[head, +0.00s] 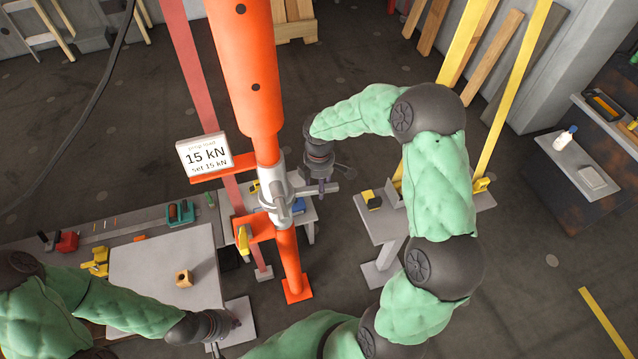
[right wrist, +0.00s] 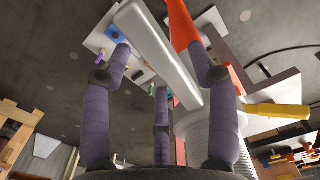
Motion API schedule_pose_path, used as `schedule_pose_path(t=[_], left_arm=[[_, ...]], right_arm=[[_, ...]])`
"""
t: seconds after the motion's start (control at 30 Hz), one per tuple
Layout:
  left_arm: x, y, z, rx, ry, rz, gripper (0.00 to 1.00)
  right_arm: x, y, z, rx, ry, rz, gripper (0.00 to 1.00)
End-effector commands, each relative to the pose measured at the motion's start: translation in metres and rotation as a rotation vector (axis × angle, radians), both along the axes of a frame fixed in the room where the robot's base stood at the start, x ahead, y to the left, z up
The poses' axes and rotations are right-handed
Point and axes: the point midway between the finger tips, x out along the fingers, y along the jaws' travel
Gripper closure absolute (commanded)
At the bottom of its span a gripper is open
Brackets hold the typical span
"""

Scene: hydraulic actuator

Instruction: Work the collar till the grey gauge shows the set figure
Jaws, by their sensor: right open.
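The orange prop (head: 252,75) stands upright with a grey collar (head: 274,195) around it. The collar's grey handle bar (head: 318,189) sticks out to the right. The gauge (head: 206,155), a pale grey plate left of the prop, reads 15 kN above "set 15 kN". My right gripper (head: 326,184) is at the bar's outer end. In the right wrist view its fingers (right wrist: 158,62) are spread, with the bar (right wrist: 150,45) between or just beyond them; contact is unclear. The grey thread (right wrist: 208,135) shows there too. My left gripper (head: 228,320) is low at left, away from the collar; its fingers are hardly visible.
A small grey table (head: 385,222) stands right of the prop. Yellow posts (head: 513,95) rise behind my right arm.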

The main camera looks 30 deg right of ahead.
Motion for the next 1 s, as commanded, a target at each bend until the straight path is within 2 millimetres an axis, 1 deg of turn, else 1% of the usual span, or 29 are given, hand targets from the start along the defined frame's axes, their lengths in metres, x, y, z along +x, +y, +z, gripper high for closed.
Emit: schedule_pose_path(t=[0.17,0.4,0.5,0.6,0.77,1.0], left_arm=[[0.0,0.0,0.0,0.0,0.0,0.0,1.0],[0.0,0.0,0.0,0.0,0.0,0.0,1.0],[0.0,0.0,0.0,0.0,0.0,0.0,1.0],[0.0,0.0,0.0,0.0,0.0,0.0,1.0],[0.0,0.0,0.0,0.0,0.0,0.0,1.0],[0.0,0.0,0.0,0.0,0.0,0.0,1.0]], right_arm=[[0.001,0.0,0.027,-0.001,-0.005,-0.001,0.41],[0.001,0.0,0.075,-0.001,-0.004,0.0,0.41],[0.001,0.0,0.091,-0.001,-0.004,0.0,0.41],[0.001,0.0,0.103,0.0,-0.002,0.001,0.41],[0.0,0.0,0.114,0.0,-0.001,0.001,0.41],[0.0,0.0,0.115,0.0,-0.001,0.0,0.41]])
